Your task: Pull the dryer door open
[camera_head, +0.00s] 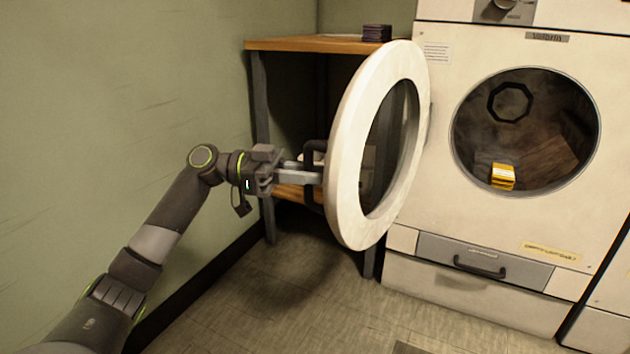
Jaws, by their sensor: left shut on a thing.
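The dryer (460,190) stands at the right with its round drum opening (535,140) uncovered. Its round white door (345,190) is swung out to the left, well away from the opening. The black door handle (312,158) is on the door's left side, partly hidden by my gripper and the door rim. My left gripper (312,176) is shut on the door handle. Inside the drum are a yellow folded item (503,176) and a dark ring shape (510,102). My right gripper is not in view.
A wooden-topped shelf unit (290,44) with dark legs stands behind the door, with a small dark stack (377,33) on top. The green wall (110,100) is close to my left arm. A drawer (480,262) is below the drum. The floor (290,300) in front is clear.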

